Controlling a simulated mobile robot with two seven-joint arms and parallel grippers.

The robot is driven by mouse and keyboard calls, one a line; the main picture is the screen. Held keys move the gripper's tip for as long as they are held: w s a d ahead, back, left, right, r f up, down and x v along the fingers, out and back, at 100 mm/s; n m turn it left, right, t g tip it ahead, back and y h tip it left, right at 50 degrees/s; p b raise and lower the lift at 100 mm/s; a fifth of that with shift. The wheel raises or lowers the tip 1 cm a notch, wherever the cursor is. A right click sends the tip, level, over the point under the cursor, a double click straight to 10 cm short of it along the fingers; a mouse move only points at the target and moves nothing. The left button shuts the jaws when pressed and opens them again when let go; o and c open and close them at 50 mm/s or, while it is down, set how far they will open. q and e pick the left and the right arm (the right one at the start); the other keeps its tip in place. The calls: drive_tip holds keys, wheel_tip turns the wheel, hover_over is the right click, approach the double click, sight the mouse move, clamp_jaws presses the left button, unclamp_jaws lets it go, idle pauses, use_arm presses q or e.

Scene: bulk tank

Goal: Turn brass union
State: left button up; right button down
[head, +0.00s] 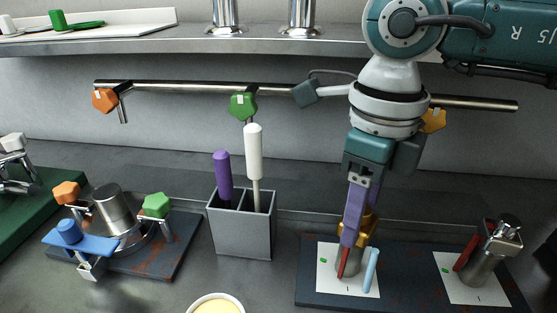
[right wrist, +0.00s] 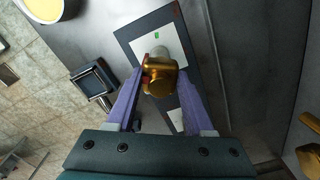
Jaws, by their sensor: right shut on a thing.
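The brass union (head: 372,224) sits on top of a grey metal fitting (head: 348,264) that stands on a white card on the dark right-hand board. In the right wrist view the brass union (right wrist: 160,80) is a rounded gold body between my purple fingers. My right gripper (head: 350,238) points down from above and is shut on the brass union, its fingers hiding part of it in the head view. A red handle (head: 342,263) and a light blue handle (head: 371,269) stand beside the fitting. My left gripper is in neither view.
A second metal fitting with a red handle (head: 482,260) stands on the same board to the right. A grey holder (head: 241,238) with purple and white handled tools stands left of it. A rail (head: 185,87) and shelf (head: 180,45) run behind. A yellow-filled bowl (head: 216,305) is in front.

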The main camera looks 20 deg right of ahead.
drive_tip(key=n+b, duration=0.2)
drive_tip(key=n, duration=0.1)
drive_tip(key=shift+n, duration=0.4)
drive_tip(key=shift+n+b, duration=0.7)
drive_tip(key=shift+n, duration=0.3)
drive_tip(key=shift+c, duration=1.4)
unclamp_jaws()
wheel_tip(320, 180, up, 10)
drive_tip(key=shift+r, duration=0.1)
